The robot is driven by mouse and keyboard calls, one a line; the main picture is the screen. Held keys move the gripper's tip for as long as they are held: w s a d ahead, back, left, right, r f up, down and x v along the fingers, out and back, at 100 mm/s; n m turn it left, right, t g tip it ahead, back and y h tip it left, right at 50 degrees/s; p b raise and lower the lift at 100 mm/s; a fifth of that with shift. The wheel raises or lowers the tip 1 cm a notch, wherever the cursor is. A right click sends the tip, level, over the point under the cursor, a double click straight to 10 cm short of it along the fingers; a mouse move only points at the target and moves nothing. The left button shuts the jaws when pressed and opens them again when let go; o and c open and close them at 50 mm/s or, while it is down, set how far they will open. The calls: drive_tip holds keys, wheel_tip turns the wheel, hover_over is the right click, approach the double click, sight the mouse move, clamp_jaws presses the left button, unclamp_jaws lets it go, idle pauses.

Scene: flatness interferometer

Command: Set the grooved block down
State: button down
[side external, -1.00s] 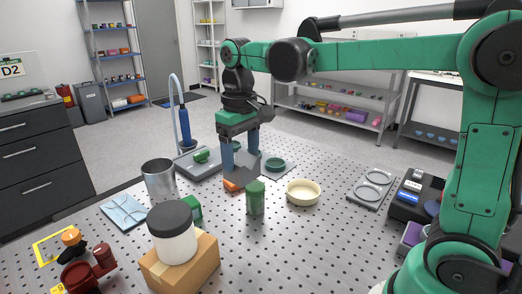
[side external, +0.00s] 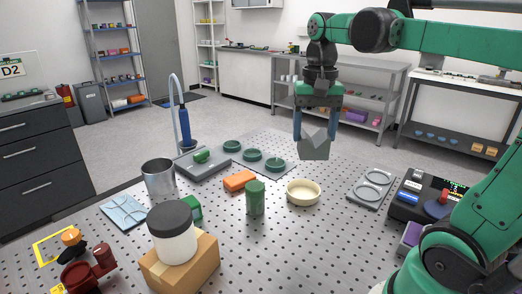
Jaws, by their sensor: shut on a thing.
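The grooved block (side external: 315,149) is grey with a V-shaped notch in its top. My gripper (side external: 314,138) is shut on it, with one blue finger on each side. The block hangs roughly upright, and no support shows under it; its exact height over the perforated table (side external: 330,235) is hard to tell. It appears behind and to the right of the cream bowl (side external: 303,193).
A plate with green round pads (side external: 252,155) lies left of the block. An orange block (side external: 239,181), a green cylinder (side external: 255,198) and a grey plate with two round recesses (side external: 371,188) are nearby. A black device with buttons (side external: 420,200) is at right. The front middle of the table is clear.

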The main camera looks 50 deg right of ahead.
drive_tip(key=s+d+r+m, duration=0.1)
drive_tip(key=s+d+m, duration=0.2)
drive_tip(key=s+m, duration=0.4)
drive_tip(key=shift+s+d+m, duration=0.2)
drive_tip(key=shift+s+m, duration=0.1)
drive_tip(key=shift+s, duration=0.1)
drive_tip(key=shift+r, duration=0.1)
wheel_tip(320, 180, down, 20)
drive_tip(key=shift+r, duration=0.2)
drive_tip(key=shift+f, duration=0.15)
unclamp_jaws()
